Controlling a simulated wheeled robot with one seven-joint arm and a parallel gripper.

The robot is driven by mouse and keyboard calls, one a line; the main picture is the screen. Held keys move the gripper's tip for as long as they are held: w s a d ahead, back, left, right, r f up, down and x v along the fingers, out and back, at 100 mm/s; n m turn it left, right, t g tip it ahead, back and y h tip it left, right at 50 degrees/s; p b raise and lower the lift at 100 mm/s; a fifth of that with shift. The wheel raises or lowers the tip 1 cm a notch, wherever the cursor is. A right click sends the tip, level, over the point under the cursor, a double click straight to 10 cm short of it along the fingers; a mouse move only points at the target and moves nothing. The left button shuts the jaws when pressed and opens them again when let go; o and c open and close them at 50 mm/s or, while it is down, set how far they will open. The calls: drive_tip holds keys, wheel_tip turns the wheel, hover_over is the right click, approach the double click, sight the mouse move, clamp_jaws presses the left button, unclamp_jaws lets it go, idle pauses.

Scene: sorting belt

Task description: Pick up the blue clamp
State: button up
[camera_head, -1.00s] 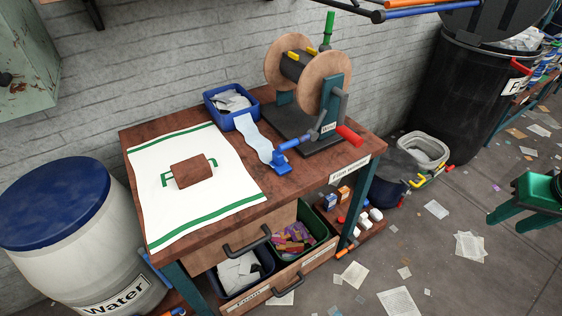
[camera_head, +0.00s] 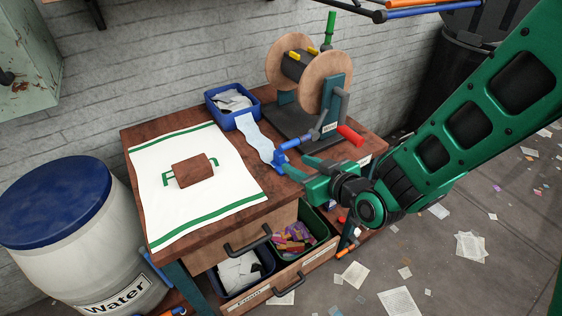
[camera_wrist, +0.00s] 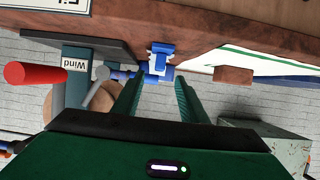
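The blue clamp (camera_head: 284,154) sits at the front end of the pale film strip (camera_head: 253,137), near the right front edge of the brown table. My gripper (camera_head: 296,167) is green, comes in from the right, and has its fingers beside the clamp. In the wrist view, the clamp (camera_wrist: 160,60) lies just ahead of the gap between the fingertips (camera_wrist: 159,80). The fingers are open with nothing held between them. I cannot tell whether a finger touches the clamp. In the head view the fingers hide part of the table corner.
A film winder (camera_head: 310,75) with wooden discs and a red handle (camera_head: 350,135) stands close behind the clamp. A blue bin (camera_head: 222,108) stands at the table's back. A white cloth (camera_head: 220,185) with a brown block (camera_head: 192,170) covers the left. Drawer handles (camera_head: 298,282) jut out below.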

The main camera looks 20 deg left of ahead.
sight(283, 157)
drive_tip(key=x, duration=0.9)
drive_tip(key=shift+w+a+f, duration=0.1)
drive_tip(key=shift+w+a, duration=0.1)
drive_tip(key=shift+w, duration=0.1)
clamp_jaws()
